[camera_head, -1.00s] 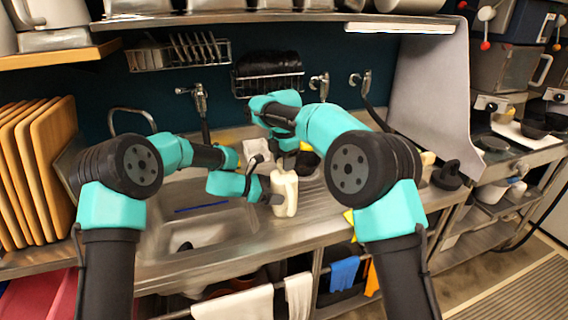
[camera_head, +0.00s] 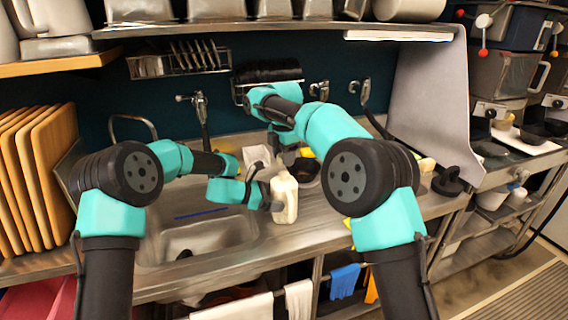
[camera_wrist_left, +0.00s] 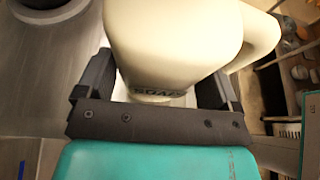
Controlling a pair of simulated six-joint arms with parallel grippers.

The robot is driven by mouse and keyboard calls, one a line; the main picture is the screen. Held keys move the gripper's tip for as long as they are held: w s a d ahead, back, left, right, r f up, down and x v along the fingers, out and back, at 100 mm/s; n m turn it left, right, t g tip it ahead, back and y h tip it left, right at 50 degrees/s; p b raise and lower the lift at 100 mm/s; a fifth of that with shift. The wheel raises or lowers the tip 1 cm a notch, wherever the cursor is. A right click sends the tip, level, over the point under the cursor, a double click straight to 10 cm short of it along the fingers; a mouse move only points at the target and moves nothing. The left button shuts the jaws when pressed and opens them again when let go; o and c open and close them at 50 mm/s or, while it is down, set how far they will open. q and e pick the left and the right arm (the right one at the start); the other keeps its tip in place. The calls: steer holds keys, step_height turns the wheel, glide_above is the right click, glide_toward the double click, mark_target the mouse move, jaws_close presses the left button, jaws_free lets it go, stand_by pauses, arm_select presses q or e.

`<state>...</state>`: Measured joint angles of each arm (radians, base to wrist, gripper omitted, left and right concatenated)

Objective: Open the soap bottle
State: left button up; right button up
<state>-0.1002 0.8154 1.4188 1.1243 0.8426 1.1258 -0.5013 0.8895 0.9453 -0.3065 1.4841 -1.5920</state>
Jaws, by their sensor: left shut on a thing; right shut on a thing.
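The cream soap bottle (camera_head: 285,198) stands upright over the counter's front, right of the sink. Its lettered body fills the upper middle of the left wrist view (camera_wrist_left: 175,40), with its handle loop at the right. My left gripper (camera_head: 274,198) is shut around the bottle's body from the left; its dark fingers flank the bottle in the left wrist view (camera_wrist_left: 155,90). My right gripper (camera_head: 284,160) is just above the bottle's top, pointing down, shut on what seems to be the cap. The cap itself is too small and covered to make out.
The sink basin (camera_head: 200,238) is left of the bottle. A dark round bowl (camera_head: 307,172) and a pale object (camera_head: 257,156) are behind it. Cutting boards (camera_head: 50,150) stand at far left. A grey panel (camera_head: 435,105) rises at right.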

arm_select(q)
steer(key=o, duration=1.5)
steer(key=v, duration=1.2)
